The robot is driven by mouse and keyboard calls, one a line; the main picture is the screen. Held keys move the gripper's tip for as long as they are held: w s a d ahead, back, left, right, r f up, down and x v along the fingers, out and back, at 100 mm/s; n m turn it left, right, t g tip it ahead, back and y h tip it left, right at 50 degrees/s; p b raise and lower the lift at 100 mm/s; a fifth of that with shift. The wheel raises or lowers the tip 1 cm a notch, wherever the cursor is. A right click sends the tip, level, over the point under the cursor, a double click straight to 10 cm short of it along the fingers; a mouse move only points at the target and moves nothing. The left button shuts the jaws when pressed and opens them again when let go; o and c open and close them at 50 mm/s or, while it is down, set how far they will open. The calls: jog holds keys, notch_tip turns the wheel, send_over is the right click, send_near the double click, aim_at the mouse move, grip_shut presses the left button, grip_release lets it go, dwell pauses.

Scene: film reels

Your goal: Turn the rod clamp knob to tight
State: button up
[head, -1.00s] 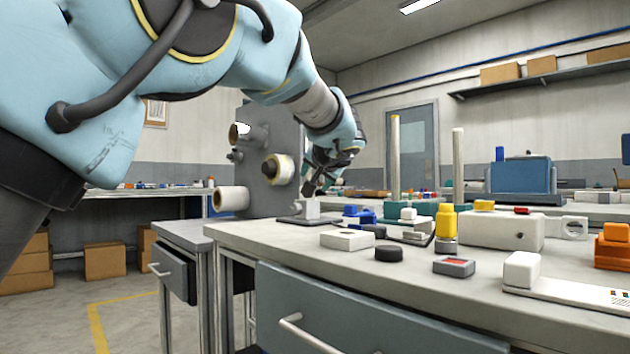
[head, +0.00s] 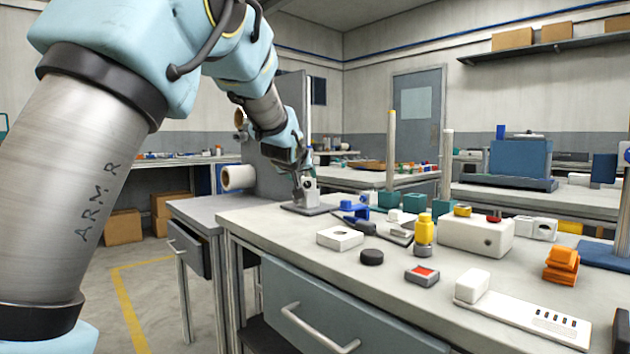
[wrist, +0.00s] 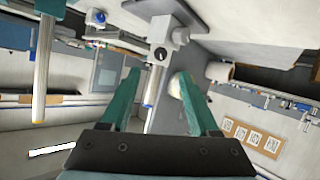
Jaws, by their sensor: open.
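The rod clamp (head: 310,192) is a small pale block standing upright on a dark flat base at the far left end of the bench. Its round dark knob (wrist: 160,54) with a pale mark shows in the wrist view, ahead of and between my fingers. A pale rod (wrist: 152,88) runs from the clamp there. My gripper (head: 301,176) is at the clamp in the head view, its tips partly hidden against it. In the wrist view its two teal fingers (wrist: 158,88) are spread wide and hold nothing. I cannot tell whether they touch the clamp.
A dark upright panel (head: 283,125) with reels stands behind my gripper. Right of the clamp are a blue part (head: 352,210), a white block (head: 340,237), a black puck (head: 371,257) and a yellow bottle (head: 424,229). Two tall posts (head: 391,150) rise behind. The bench's front left is clear.

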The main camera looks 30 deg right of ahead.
aim_at(308, 185)
jog(key=x, duration=0.9)
jog(key=shift+f, duration=0.1)
jog(key=shift+c, duration=0.2)
grip_shut()
